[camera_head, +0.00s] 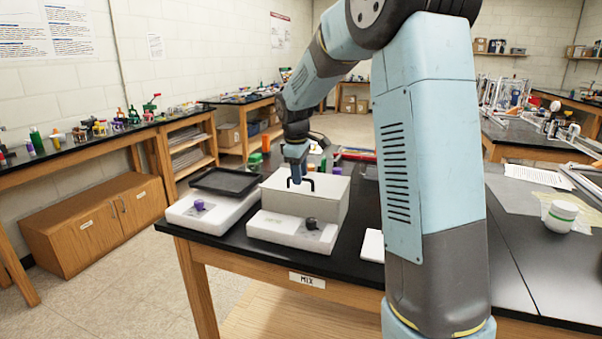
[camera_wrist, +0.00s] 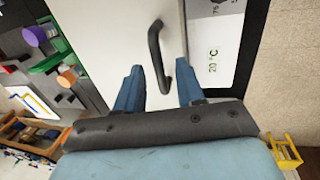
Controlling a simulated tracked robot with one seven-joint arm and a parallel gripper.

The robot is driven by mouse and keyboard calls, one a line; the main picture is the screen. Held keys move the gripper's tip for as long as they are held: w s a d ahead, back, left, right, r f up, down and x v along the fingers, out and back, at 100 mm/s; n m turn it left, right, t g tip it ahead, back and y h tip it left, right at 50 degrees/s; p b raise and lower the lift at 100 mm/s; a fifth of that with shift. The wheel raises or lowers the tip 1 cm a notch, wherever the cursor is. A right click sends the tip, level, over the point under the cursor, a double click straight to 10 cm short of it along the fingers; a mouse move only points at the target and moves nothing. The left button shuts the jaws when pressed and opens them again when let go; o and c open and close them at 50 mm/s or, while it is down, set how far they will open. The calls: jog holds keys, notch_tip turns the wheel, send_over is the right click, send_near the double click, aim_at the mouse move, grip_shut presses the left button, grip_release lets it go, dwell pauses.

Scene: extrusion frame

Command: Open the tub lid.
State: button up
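The tub is a white box (camera_head: 325,208) on the black-topped bench in the head view. Its flat white lid (camera_wrist: 110,25) carries a black bar handle (camera_wrist: 155,50), which also shows in the head view (camera_head: 311,180). My gripper (camera_head: 297,172) points down at the handle. In the wrist view, my gripper (camera_wrist: 159,70) has its two blue fingers apart, with the near end of the handle showing between them. I cannot tell whether a finger touches the handle. The lid lies flat on the tub.
A white control housing with a black knob (camera_head: 311,222) is at the tub's front. Left of it stand a white unit with a purple knob (camera_head: 199,205) and a dark tray (camera_head: 225,182). Coloured bottles stand behind the tub. A white jar (camera_head: 560,216) stands at the right.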

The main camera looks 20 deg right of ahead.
jog(key=shift+c, duration=0.3)
grip_shut()
dwell(0.3)
